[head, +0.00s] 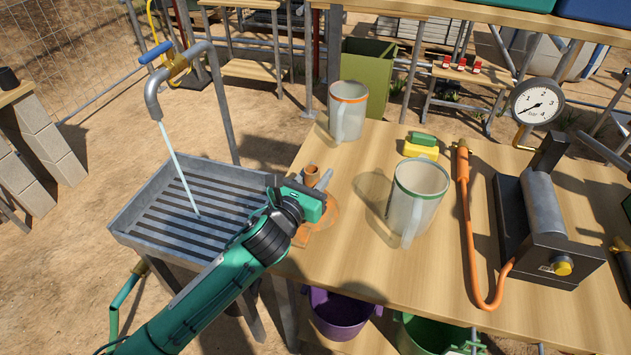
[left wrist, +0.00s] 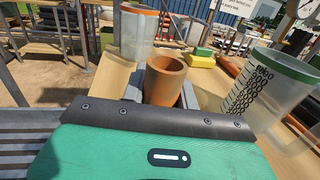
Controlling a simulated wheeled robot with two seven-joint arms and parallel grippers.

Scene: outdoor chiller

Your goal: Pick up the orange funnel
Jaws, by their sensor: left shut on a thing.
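The orange funnel (head: 327,215) sits at the left edge of the wooden table, wide cone down and spout up. Its open spout also shows in the left wrist view (left wrist: 165,80), between my grey fingers. My left gripper (head: 318,182) comes in from the left and is shut on the spout. Part of the cone is hidden behind my gripper in the head view. I cannot tell whether the funnel's rim still touches the table. My right gripper is in neither view.
A clear jug with an orange rim (head: 347,110) stands behind the funnel, and a green-rimmed jug (head: 418,192) to its right. A yellow-green sponge (head: 421,147) lies between them. A slatted sink (head: 128,236) with running tap (head: 155,85) stands left.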

